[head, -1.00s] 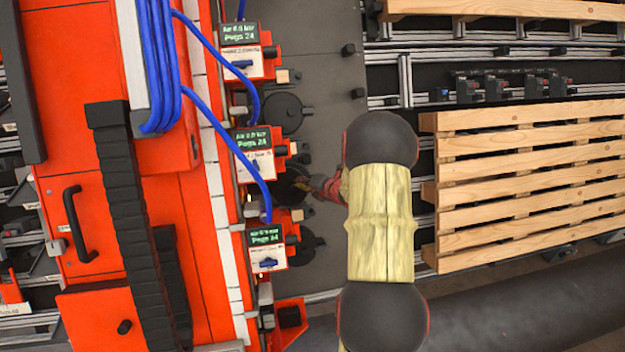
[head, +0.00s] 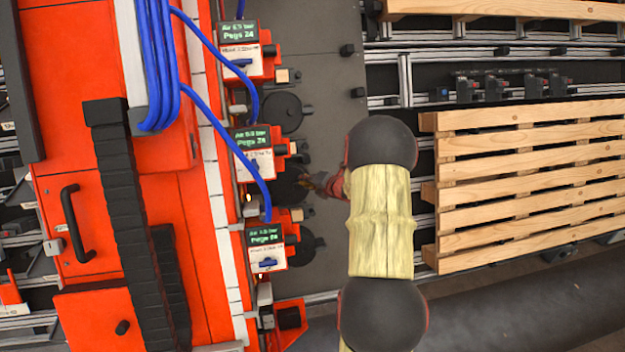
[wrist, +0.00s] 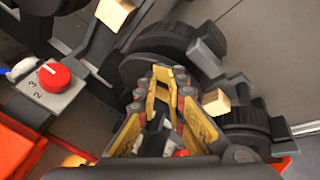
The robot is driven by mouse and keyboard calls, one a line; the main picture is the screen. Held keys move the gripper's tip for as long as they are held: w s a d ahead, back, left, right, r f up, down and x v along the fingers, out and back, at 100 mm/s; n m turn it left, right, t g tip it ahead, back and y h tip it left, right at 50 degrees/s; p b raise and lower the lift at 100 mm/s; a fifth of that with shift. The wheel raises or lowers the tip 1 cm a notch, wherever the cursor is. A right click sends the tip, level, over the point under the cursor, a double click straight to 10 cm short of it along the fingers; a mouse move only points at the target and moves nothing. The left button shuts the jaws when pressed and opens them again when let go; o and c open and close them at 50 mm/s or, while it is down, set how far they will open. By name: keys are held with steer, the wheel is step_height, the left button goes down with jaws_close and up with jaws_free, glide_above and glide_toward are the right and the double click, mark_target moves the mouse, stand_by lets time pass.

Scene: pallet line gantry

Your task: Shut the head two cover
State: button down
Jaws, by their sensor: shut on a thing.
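Three red-and-black heads stand in a column in the head view. The middle head (head: 258,150) has a dark round cover (head: 289,184) at its lower right, which I take for the head two cover. My gripper (head: 308,183) reaches it from the right, its fingertips at the cover's right edge. In the wrist view my gripper (wrist: 170,76) has its yellow fingers close together, shut against a large dark round part (wrist: 165,42) that looks like this cover. The exact spot gripped is hidden by the fingers. I cannot tell whether the cover is fully seated.
Similar round covers sit above (head: 282,112) and below (head: 300,246). Blue hoses (head: 222,128) hang over the heads. A red knob (wrist: 53,74) beside numbers shows in the wrist view. A grey plate (head: 325,85) lies behind the heads; a wooden pallet (head: 530,180) stands right.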

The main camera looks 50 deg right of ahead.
steer(key=shift+w+d+f, duration=0.2)
steer(key=shift+d+f, duration=0.1)
steer(key=shift+f, duration=0.15)
steer(key=shift+w+d+f, duration=0.15)
steer(key=shift+d+f, duration=0.1)
steer(key=shift+f, duration=0.2)
steer(key=shift+b, duration=0.3)
steer(key=shift+w+d+f, duration=0.25)
steer(key=shift+w+d, duration=0.05)
steer(key=shift+d, duration=0.05)
steer(key=shift+s+a+r, duration=0.6)
steer(key=shift+s+a, duration=0.05)
steer(key=shift+s, duration=0.1)
steer(key=s+a+r, duration=0.3)
steer(key=s+r, duration=0.1)
steer(key=s, duration=0.1)
steer(key=shift+s+a+r, duration=0.15)
steer(key=shift+a, duration=0.15)
stand_by(0.5)
stand_by(0.3)
